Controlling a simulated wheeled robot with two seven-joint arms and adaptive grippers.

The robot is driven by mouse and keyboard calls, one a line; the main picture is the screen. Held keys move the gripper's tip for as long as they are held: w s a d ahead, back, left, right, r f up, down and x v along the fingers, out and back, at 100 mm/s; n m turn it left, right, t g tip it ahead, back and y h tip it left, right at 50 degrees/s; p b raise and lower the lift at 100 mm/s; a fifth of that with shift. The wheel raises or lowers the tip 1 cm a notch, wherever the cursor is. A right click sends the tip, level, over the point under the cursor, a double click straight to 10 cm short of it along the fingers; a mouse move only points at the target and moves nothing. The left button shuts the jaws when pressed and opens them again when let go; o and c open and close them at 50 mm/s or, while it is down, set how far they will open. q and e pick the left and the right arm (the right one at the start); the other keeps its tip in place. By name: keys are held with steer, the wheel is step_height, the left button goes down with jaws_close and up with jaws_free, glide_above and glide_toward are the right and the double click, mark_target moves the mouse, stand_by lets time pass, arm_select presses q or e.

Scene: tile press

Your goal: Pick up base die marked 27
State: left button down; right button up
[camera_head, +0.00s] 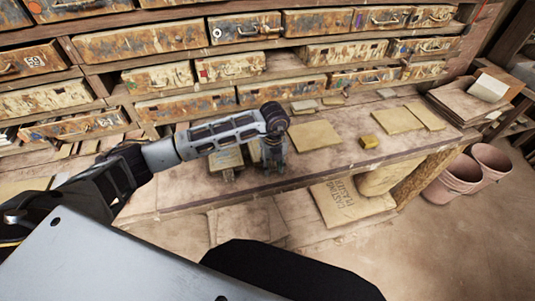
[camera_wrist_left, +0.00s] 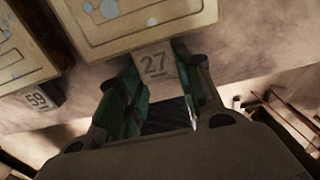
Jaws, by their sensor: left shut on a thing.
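The base die marked 27 (camera_wrist_left: 155,64) shows in the left wrist view as a pale block with a front tab bearing the number. My left gripper (camera_wrist_left: 162,78) is shut on this tab, one green-padded finger on each side. In the head view my left gripper (camera_head: 272,160) points down at the bench's front edge. There it hides most of the die it holds. A second die, marked 59 (camera_wrist_left: 37,99), lies left of die 27 in the left wrist view. My right gripper is not in view.
A worn bench (camera_head: 185,193) runs across the head view, with rusty drawers (camera_head: 150,42) behind it. Pinkish buckets (camera_head: 452,180) stand on the floor at right.

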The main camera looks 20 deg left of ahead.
arm_select(q)
steer(key=shift+r, duration=0.15)
step_height(320, 180, up, 10)
steer(key=b, duration=0.1)
steer(key=shift+b, duration=0.35)
stand_by(0.5)
steer(key=shift+a, duration=0.1)
